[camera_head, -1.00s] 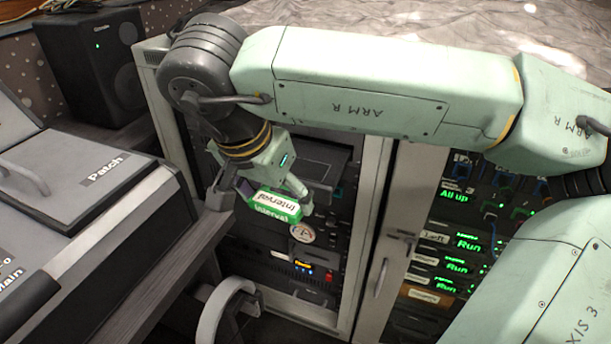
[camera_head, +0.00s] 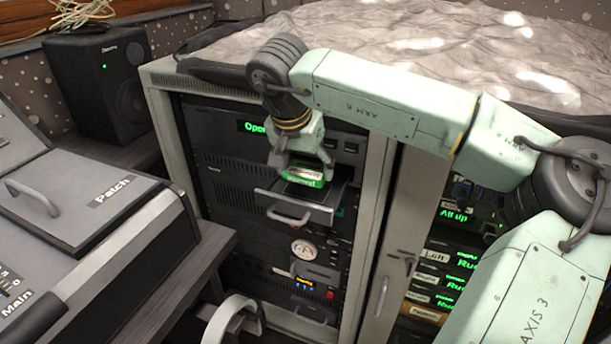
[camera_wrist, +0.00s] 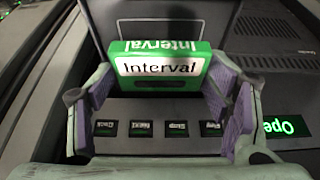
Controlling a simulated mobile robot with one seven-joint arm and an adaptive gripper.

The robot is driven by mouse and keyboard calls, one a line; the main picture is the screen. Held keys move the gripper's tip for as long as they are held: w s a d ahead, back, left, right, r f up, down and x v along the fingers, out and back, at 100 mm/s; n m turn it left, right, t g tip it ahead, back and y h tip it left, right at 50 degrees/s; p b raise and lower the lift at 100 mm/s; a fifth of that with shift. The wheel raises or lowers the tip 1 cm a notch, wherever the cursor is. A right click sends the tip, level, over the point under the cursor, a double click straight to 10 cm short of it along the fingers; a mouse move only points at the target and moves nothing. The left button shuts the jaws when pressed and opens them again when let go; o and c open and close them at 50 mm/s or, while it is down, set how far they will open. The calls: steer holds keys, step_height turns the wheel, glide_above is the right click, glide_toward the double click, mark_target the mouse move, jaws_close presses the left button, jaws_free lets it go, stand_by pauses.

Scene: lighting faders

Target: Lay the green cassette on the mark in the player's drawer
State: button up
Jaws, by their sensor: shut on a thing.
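My gripper (camera_head: 304,168) is shut on the green cassette (camera_head: 302,179), which has a white label reading "Interval". In the wrist view the cassette (camera_wrist: 160,71) sits between the two purple-padded fingers, label edge toward the camera. In the head view it is over the player's open drawer (camera_head: 292,212), towards its back, close to the player's front. The player (camera_head: 240,124) has a green lit display. I cannot tell whether the cassette touches the drawer.
The drawer's handle (camera_head: 288,217) sticks out at the front. A rack (camera_head: 161,107) surrounds the player. A console marked "Patch" (camera_head: 75,200) stands at the left, and a chair (camera_head: 232,318) stands low in front. A row of buttons (camera_wrist: 175,128) shows below the cassette in the wrist view.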

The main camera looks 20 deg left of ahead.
mark_target(304, 172)
steer(key=shift+s+x, duration=0.15)
steer(key=shift+x, duration=0.75)
steer(key=shift+s+x, duration=0.15)
steer(key=shift+x, duration=0.75)
steer(key=shift+a+f, duration=0.1)
steer(key=shift+f, duration=0.2)
steer(key=o, duration=1.3)
steer(key=shift+c, duration=0.2)
steer(key=shift+r+p, duration=0.3)
steer(key=shift+p, duration=0.05)
steer(key=v, duration=1.1)
steer(key=shift+s+r, duration=0.25)
steer(key=shift+r, duration=0.05)
